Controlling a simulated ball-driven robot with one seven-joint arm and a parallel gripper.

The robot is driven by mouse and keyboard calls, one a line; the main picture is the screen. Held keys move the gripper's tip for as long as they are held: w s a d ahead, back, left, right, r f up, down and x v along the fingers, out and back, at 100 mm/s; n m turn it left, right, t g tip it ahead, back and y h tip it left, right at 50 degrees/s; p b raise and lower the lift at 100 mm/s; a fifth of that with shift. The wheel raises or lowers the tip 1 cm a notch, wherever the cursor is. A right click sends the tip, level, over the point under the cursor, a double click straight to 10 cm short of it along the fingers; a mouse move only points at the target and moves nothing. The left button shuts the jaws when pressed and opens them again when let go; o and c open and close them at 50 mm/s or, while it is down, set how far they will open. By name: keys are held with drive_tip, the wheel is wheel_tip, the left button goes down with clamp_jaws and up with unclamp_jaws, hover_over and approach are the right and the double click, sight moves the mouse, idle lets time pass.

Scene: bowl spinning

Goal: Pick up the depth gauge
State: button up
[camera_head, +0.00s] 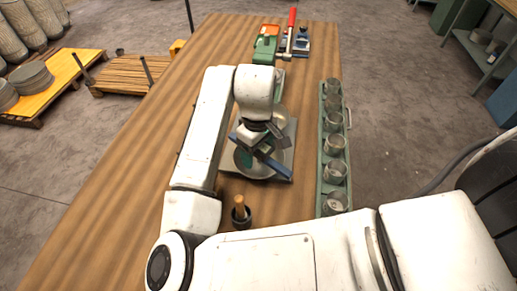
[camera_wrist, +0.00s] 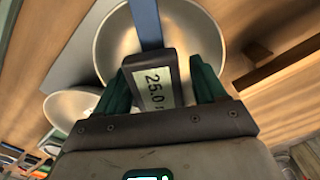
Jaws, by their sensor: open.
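The depth gauge (camera_wrist: 155,82) is a dark box with a display reading about 25.0 and a blue bar. In the wrist view it sits between the two green fingers of my gripper (camera_wrist: 163,86), which are open on either side of it. Whether they touch it I cannot tell. The blue bar lies across a metal bowl (camera_wrist: 118,50). In the head view the bar (camera_head: 273,166) shows over the bowl (camera_head: 244,160), just under my gripper (camera_head: 262,143); the gauge's box is mostly hidden there by the gripper.
A second bowl (camera_head: 279,117) lies behind. A green rack (camera_head: 322,192) with several metal cups runs along the table's right side. A dark pot with a wooden handle (camera_head: 240,208) stands in front. Green and red-handled tools (camera_head: 291,28) stand at the back. The table's left side is clear.

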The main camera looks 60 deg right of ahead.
clamp_jaws()
idle(0.6)
drive_tip(key=shift+r, duration=0.15)
